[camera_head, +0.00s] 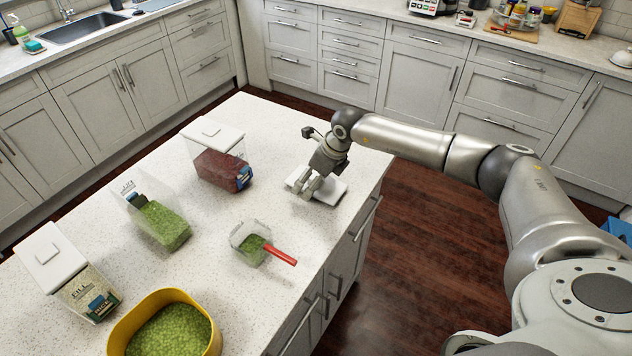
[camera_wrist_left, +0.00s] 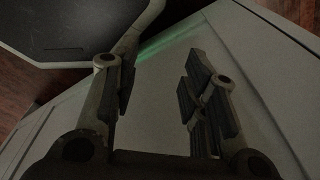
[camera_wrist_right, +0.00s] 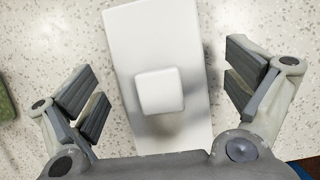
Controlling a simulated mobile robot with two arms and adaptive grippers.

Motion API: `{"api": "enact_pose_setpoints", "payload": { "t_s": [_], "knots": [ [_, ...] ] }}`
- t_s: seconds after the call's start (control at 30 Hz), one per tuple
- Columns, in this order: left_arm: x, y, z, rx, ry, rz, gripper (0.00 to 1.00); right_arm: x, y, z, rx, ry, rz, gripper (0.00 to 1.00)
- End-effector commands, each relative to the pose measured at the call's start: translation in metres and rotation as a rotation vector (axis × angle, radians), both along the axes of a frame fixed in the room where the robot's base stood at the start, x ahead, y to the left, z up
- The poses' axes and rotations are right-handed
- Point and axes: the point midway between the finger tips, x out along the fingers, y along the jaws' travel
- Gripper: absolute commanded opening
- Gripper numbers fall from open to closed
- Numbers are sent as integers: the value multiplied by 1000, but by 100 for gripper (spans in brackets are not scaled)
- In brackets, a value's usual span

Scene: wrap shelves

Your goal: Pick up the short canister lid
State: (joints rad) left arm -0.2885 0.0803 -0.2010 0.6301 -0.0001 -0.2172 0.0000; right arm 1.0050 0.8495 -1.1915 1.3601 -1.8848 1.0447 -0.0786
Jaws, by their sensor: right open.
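A white rectangular lid (camera_head: 330,190) with a raised square knob lies flat on the speckled counter near its right edge. In the right wrist view the lid (camera_wrist_right: 186,45) fills the middle, with its knob (camera_wrist_right: 160,91) between the fingers. My right gripper (camera_head: 311,188) is over the lid, open, with a finger on each side of the knob and a gap to it; the fingers hide part of the lid in the head view. My left gripper (camera_wrist_left: 160,95) is open and empty in its wrist view, and is outside the head view.
On the counter (camera_head: 290,130) stand a lidded canister of red contents (camera_head: 222,170), an open one of green contents (camera_head: 160,225), a lidded canister (camera_head: 68,275), a small container with a red-handled scoop (camera_head: 250,243) and a yellow bowl (camera_head: 215,345). Room around the lid is clear.

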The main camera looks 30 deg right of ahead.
Motion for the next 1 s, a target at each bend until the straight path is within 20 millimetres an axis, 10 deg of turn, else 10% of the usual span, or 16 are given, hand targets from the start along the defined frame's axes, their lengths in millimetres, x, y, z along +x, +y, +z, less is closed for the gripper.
{"api": "enact_pose_setpoints", "payload": {
  "t_s": [0.23,0.63,1.0],
  "knots": [
    [-16,1,-1,2,25,0,40,1,0,-2,1,-1,0,98],
    [-20,2,-2,4,31,1,40,0,0,-2,1,-1,-1,48],
    [-15,1,-3,3,23,2,40,1,0,4,2,-3,0,48]
  ]
}}
